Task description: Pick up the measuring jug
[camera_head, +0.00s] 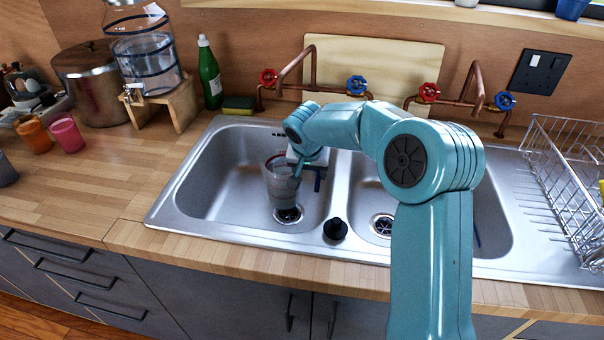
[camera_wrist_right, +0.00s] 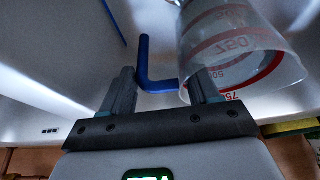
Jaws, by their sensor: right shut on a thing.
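The measuring jug (camera_head: 283,187) is clear with red markings and is in the left sink basin, above the drain. In the right wrist view the jug (camera_wrist_right: 240,45) shows large at the upper right, with a bent blue handle (camera_wrist_right: 145,62) at its side. My right gripper (camera_head: 303,163) reaches down into the basin at the jug's rim. Its fingers (camera_wrist_right: 162,92) are shut on the jug, with the blue handle between them. I cannot tell whether the jug's base touches the basin. My left gripper is not in view.
The steel sink (camera_head: 190,190) has a raised rim and a middle divider. Copper taps (camera_head: 310,75) stand behind it. A dish rack (camera_head: 565,170) is at the right. A water dispenser (camera_head: 145,50), green bottle (camera_head: 209,75) and cups (camera_head: 67,134) stand left. The counter before them is clear.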

